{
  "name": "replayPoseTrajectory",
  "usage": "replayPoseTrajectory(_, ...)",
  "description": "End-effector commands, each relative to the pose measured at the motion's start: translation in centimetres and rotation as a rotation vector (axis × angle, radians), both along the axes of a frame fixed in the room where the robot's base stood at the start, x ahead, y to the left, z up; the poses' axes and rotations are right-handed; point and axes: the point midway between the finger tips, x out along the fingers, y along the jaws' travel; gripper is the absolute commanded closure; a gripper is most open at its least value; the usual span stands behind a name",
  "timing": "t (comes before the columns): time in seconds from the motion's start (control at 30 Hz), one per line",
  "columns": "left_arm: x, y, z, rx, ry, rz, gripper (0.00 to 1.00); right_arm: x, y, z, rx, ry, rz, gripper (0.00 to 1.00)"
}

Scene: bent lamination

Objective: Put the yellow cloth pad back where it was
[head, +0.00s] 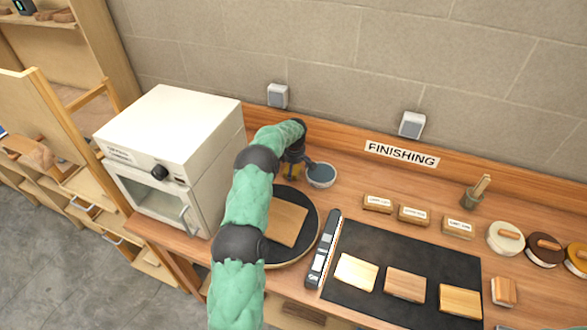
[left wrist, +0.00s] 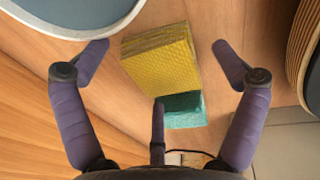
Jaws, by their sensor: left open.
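The yellow cloth pad (left wrist: 162,60) lies on the wooden bench in the left wrist view, between my open fingers and apart from them. A teal block (left wrist: 186,112) lies right beside it, partly hidden behind a finger. My left gripper (left wrist: 161,66) is open and empty, pointing down over the pad. In the head view my left gripper (head: 298,170) is between the white oven and the small bowl, and it mostly hides the pad. My right gripper is not in view.
A small bowl (head: 321,175) of bluish content stands close to my left gripper. A round dark turntable (head: 311,226) with a wooden board is nearer. The white oven (head: 173,150) stands left. A black mat (head: 440,262) with wood samples lies right.

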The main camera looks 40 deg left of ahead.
Motion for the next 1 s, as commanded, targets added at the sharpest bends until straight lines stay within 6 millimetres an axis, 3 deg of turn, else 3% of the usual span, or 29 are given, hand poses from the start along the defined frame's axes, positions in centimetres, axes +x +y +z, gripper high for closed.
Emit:
replayPoseTrajectory(0.3, -0.5, -0.7, 6.3, 0.002, -0.005, 0.000, 0.05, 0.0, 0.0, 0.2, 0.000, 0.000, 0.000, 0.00)
replayPoseTrajectory(0.53, -0.9, -1.1, 10.0, 0.002, -0.004, 0.001, 0.05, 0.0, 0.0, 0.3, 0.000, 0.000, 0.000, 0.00)
replayPoseTrajectory(0.73, -1.1, -1.3, 11.4, 0.001, -0.002, 0.000, 0.05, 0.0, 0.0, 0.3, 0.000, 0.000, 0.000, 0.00)
replayPoseTrajectory(1.0, -1.1, -1.3, 11.6, 0.001, -0.002, 0.000, 0.05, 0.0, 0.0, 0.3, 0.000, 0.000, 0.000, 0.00)
